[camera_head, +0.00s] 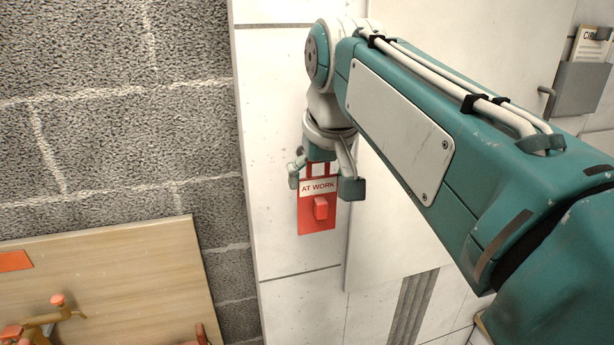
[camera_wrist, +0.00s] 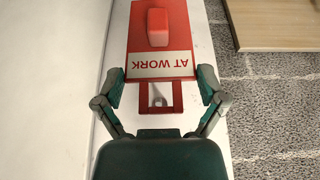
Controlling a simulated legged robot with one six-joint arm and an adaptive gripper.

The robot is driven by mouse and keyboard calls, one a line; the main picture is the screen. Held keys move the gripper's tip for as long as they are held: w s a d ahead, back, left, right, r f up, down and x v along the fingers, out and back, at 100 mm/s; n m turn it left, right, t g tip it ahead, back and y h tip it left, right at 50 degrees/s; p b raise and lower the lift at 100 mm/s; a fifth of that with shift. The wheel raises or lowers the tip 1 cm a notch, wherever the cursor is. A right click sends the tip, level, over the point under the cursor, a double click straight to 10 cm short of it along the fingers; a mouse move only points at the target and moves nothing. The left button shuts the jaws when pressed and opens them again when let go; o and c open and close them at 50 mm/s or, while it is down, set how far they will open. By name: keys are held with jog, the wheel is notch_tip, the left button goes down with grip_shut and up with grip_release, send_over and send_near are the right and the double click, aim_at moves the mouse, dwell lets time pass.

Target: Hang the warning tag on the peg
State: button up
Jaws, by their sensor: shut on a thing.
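The warning tag (camera_head: 318,216) is a red plate with a white "AT WORK" band, a raised red block and an open frame at its top. It hangs upright in front of the white panel. My gripper (camera_head: 323,185) has a finger at each side edge of the tag, near the white band, and is shut on it. The wrist view shows the tag (camera_wrist: 158,45) upside down between the fingertips (camera_wrist: 160,82). A pale rounded peg (camera_wrist: 157,97) shows through the frame's opening. I cannot tell whether the frame sits around it or in front of it.
The white panel (camera_head: 285,240) stands behind the tag, with a grey block wall (camera_head: 110,150) to its left. A wooden board (camera_head: 130,265) with red and brass fittings is at lower left. A grey holder with a card (camera_head: 582,88) is at upper right.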

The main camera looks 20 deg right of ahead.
jog(key=shift+w+d+f, duration=0.15)
jog(key=shift+w+f, duration=0.05)
jog(key=shift+w, duration=1.55)
jog(key=shift+w+d+f, duration=0.1)
jog(key=shift+w+f, duration=0.05)
jog(key=shift+w, duration=1.6)
jog(key=shift+w+f, duration=0.55)
jog(key=o, duration=0.7)
